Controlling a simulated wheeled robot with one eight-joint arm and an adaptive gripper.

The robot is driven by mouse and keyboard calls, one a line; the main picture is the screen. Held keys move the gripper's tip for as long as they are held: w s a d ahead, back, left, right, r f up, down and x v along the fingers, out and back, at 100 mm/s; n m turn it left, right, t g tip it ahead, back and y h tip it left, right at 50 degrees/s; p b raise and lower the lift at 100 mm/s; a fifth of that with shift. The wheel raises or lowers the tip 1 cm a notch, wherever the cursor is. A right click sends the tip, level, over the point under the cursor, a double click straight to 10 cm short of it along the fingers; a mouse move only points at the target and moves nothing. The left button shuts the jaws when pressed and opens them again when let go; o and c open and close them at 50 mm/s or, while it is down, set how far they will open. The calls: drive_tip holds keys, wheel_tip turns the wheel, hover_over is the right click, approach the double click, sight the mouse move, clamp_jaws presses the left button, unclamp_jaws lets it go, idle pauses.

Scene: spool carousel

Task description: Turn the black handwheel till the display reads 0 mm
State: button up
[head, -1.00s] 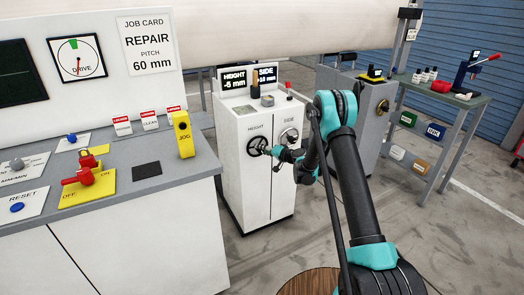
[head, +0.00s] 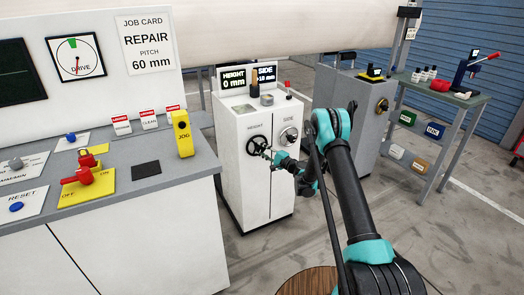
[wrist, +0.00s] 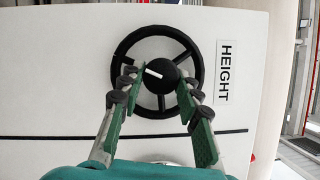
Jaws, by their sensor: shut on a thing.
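The black handwheel (head: 252,141) is on the front of the white cabinet (head: 262,195), under the word HEIGHT. The HEIGHT display (head: 233,79) on top of the cabinet reads 0 mm. In the wrist view the handwheel (wrist: 122,55) shows its rim, spokes and a hub with a white mark pointing to the upper left. My gripper (wrist: 161,78) has one finger on each side of the hub, reaching over the rim from below, and is shut on the wheel. In the head view my gripper (head: 268,154) is small at the wheel's lower right.
A SIDE knob (head: 288,136) is just right of the handwheel, and a SIDE display (head: 266,75) stands beside the HEIGHT one. A control desk (head: 120,205) is to the left. A grey cabinet (head: 345,120) and a workbench (head: 455,97) stand to the right.

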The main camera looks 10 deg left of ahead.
drive_tip(key=shift+m, duration=0.5)
drive_tip(key=o, duration=1.2)
drive_tip(key=shift+c, duration=0.2)
drive_tip(key=shift+d, duration=0.1)
drive_tip(key=v, duration=0.7)
drive_tip(key=shift+f, duration=0.25)
drive_tip(key=shift+s+d, duration=0.1)
drive_tip(key=shift+s, duration=0.05)
